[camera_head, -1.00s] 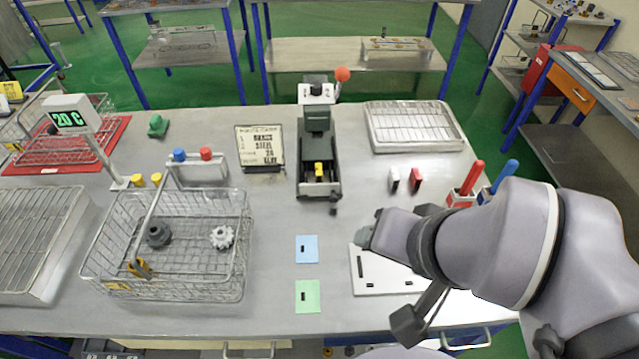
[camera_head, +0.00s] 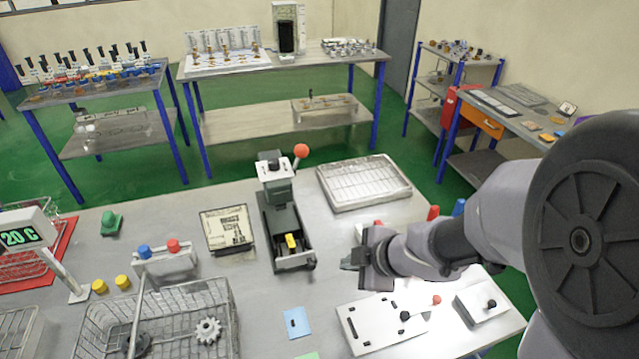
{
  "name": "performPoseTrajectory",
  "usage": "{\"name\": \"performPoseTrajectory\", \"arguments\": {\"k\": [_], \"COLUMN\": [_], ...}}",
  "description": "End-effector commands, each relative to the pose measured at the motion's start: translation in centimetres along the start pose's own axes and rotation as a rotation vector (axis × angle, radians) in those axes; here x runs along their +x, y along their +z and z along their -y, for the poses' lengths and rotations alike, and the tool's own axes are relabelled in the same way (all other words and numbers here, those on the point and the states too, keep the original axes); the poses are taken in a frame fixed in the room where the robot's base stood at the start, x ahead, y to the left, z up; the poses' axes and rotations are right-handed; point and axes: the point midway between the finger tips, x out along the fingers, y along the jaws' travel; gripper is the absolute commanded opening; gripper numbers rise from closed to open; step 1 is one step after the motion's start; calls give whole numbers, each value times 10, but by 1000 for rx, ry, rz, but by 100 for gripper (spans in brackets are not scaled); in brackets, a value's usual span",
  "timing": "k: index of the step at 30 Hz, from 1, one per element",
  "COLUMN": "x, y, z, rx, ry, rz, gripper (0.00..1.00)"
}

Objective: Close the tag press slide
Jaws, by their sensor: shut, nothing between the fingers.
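The tag press (camera_head: 277,185) stands upright on the bench near the middle of the head view. It is dark grey with a lever ending in a red ball (camera_head: 302,151). Its slide (camera_head: 293,260) sticks out at the front, toward me, with a yellow piece (camera_head: 291,241) on it. My gripper (camera_head: 352,261) is to the right of the slide's front end, apart from it. It is shut and empty, and its fingers point left. Whether it is level with the slide is hard to tell.
A wire rack tray (camera_head: 365,182) lies behind and right. A wire basket (camera_head: 158,318) holds gears at front left. A blue card (camera_head: 296,322) and a white plate (camera_head: 383,322) lie in front. Bare bench shows before the slide.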

Motion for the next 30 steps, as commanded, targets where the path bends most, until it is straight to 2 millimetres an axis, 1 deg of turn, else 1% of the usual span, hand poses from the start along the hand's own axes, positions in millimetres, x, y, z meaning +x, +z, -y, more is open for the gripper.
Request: {"name": "performPoseTrajectory", "arguments": {"k": [1, 3, 5, 8, 12, 18, 19, 21, 24, 27, 30], "x": [7, 15, 23, 42, 74, 116, 120, 123, 129, 133, 134], "y": [-5, -9, -10, -10, -12, -15, -17, -19, -21, -22, -22], "z": [17, 32, 36, 40, 44, 49, 46, 32, 22, 15, 13], "rx": [-53, -99, -108, -110, -109, -109, -109, -108, -107, -107, -106], "ry": [-69, -122, -131, -130, -128, -126, -126, -124, -124, -124, -125], "rz": [-42, -81, -88, -88, -87, -86, -86, -85, -85, -84, -84], "gripper": [0, 0, 0, 0, 0, 0, 0, 0, 0, 0, 0]}}
